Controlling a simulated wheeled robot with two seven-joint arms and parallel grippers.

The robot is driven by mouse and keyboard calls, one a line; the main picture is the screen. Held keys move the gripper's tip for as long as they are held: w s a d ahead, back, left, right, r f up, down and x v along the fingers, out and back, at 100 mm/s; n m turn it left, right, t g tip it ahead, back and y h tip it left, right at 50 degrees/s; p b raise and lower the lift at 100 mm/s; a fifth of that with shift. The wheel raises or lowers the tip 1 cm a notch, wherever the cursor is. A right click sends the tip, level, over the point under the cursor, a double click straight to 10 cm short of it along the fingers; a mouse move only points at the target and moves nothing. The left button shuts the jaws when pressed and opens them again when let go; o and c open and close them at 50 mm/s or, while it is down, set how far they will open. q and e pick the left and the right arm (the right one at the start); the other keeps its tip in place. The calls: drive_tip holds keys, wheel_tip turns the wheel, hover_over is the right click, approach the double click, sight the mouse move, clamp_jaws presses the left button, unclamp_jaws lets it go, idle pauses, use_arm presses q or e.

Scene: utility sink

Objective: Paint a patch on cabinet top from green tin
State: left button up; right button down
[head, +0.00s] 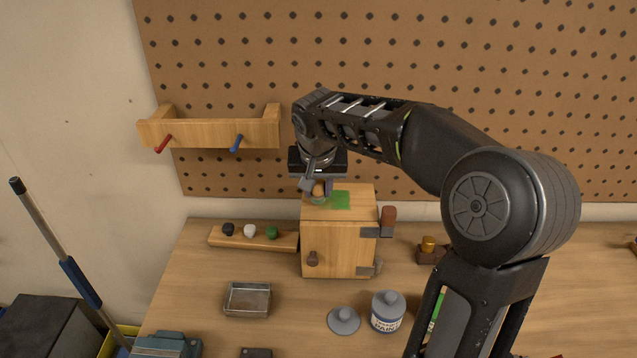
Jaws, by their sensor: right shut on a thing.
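The wooden cabinet (338,245) stands on the bench near the middle. A green painted patch (341,200) shows on the right part of its top. My right gripper (317,189) is over the cabinet top, just left of the patch, shut on a small tool with a tan part and green at its lower end, probably a brush. The gripper hides most of it, and I cannot tell if it touches the top. My left gripper is out of view.
A wooden strip (220,240) with black, white and green knobs lies left of the cabinet. A metal tray (247,299) sits front left. A wall rack (210,133) holds red and blue tools. My right arm covers part of the bench at right.

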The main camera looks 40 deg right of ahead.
sight(318, 182)
drive_tip(key=shift+s+a+r+p, duration=0.1)
drive_tip(key=shift+s+r+p, duration=0.1)
drive_tip(key=shift+r+p, duration=1.5)
drive_tip(key=shift+r, duration=0.35)
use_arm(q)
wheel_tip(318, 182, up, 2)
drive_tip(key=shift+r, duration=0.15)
use_arm(e)
drive_tip(key=shift+w+r, duration=0.1)
drive_tip(key=shift+w, duration=0.05)
drive_tip(key=shift+r+p, duration=0.65)
drive_tip(key=shift+r, duration=0.9)
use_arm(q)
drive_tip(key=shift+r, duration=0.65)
